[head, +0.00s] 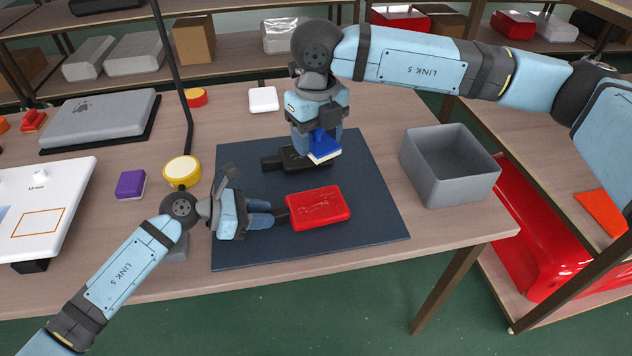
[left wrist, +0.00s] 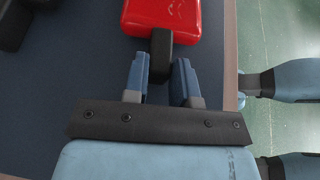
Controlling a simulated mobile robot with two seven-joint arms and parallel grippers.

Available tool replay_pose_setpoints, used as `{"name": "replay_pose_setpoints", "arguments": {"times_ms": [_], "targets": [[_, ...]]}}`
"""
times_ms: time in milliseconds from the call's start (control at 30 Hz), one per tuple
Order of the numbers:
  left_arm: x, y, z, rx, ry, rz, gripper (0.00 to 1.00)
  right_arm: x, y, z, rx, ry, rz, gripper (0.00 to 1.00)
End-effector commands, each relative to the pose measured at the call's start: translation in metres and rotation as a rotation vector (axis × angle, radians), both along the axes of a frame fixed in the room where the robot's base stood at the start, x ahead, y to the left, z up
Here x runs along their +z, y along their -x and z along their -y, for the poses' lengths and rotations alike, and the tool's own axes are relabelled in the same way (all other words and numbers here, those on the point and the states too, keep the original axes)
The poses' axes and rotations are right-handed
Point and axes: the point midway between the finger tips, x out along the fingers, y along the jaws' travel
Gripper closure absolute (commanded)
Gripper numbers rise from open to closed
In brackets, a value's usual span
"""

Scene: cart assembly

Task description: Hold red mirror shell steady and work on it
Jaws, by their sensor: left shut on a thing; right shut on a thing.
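The red mirror shell (head: 318,206) lies over the dark mat (head: 370,175), its raised marking facing up and its short black stem pointing left. My left gripper (head: 272,214) is shut on that stem from the left. In the left wrist view the stem (left wrist: 161,52) lies between the two blue fingers, and part of the red shell (left wrist: 165,14) shows beyond.
A grey open bin (head: 450,168) stands to the right of the mat. A purple block (head: 130,184), a yellow round tin (head: 182,170) and a white square piece (head: 263,99) are on the table (head: 385,110). A thin black pole rises at left. The mat's right part is clear.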

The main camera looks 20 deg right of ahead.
Motion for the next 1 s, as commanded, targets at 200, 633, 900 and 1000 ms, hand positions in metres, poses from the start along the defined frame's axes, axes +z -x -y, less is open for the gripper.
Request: {"name": "replay_pose_setpoints", "arguments": {"times_ms": [200,633,900,1000], "targets": [[0.0,0.0,0.0,0.0,0.001,0.0,1.0,-0.05,0.001,-0.001,0.001,-0.001,-0.007,0.61],[0.0,0.0,0.0,0.0,0.001,0.0,1.0,-0.087,0.001,0.001,-0.002,0.002,-0.004,0.61],[0.0,0.0,0.0,0.0,0.001,0.0,1.0,-0.111,0.001,0.0,-0.001,0.002,-0.003,0.61],[0.0,0.0,0.0,0.0,0.001,0.0,1.0,-0.12,0.001,0.0,-0.001,0.002,-0.003,0.61]]}}
